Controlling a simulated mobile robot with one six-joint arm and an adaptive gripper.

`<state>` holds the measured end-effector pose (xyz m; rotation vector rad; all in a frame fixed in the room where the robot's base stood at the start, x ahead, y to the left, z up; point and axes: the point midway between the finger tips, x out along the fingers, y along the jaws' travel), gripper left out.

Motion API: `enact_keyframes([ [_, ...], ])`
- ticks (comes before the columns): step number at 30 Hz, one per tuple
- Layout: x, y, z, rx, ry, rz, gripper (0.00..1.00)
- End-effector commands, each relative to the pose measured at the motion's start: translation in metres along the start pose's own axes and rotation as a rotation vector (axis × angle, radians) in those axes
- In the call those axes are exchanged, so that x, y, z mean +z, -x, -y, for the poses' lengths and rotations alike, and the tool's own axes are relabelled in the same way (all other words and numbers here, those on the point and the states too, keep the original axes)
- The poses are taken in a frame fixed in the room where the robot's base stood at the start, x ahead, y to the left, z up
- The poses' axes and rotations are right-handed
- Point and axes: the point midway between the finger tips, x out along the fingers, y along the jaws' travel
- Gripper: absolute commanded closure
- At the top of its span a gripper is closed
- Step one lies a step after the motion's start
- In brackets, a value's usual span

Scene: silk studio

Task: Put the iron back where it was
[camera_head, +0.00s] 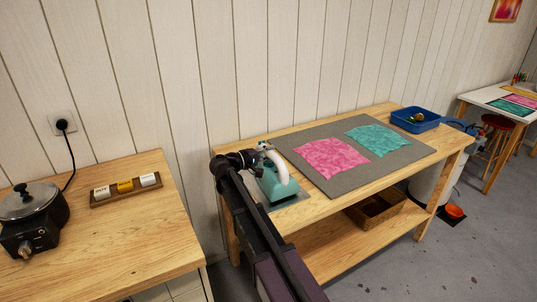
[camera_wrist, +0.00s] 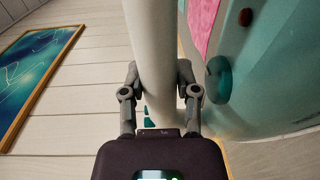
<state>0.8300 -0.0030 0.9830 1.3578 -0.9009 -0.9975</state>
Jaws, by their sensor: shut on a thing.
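The iron (camera_head: 271,189) has a teal body and a white handle. In the head view it is at the near left end of the wooden workbench (camera_head: 304,214), over or on a small grey plate (camera_head: 292,203); I cannot tell whether it touches the plate. My gripper (camera_head: 262,149) is shut on the iron's white handle. In the wrist view the handle (camera_wrist: 150,45) runs between the fingers of my gripper (camera_wrist: 160,88), with the teal body (camera_wrist: 250,75) at the right. The iron's underside is hidden.
A grey mat (camera_head: 318,178) with a pink cloth (camera_head: 333,157) and a teal cloth (camera_head: 377,139) lies right of the iron. A blue tray (camera_head: 415,119) stands at the far end. A table (camera_head: 110,232) at left holds a pot (camera_head: 30,212) and a rack of small blocks (camera_head: 125,190).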

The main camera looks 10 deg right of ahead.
Motion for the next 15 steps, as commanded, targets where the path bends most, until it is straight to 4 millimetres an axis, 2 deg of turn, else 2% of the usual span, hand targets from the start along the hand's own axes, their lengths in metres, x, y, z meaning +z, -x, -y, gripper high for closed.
enact_keyframes([
  [7, 0.0, -0.0003, 0.0014, 0.004, 0.0, 0.0, 1.0],
  [8, 0.0, -0.0003, 0.0016, 0.0, 0.0, 0.0, 0.51],
  [9, 0.0001, -0.0003, 0.0014, 0.0, 0.0, 0.0, 0.39],
  [10, 0.0001, -0.0003, 0.0014, 0.0, 0.0, 0.0, 0.3],
  [11, 0.0002, -0.0003, 0.0014, 0.0, 0.0, 0.0, 0.25],
  [15, 0.0001, -0.0004, 0.0014, 0.0, 0.0, 0.001, 0.25],
])
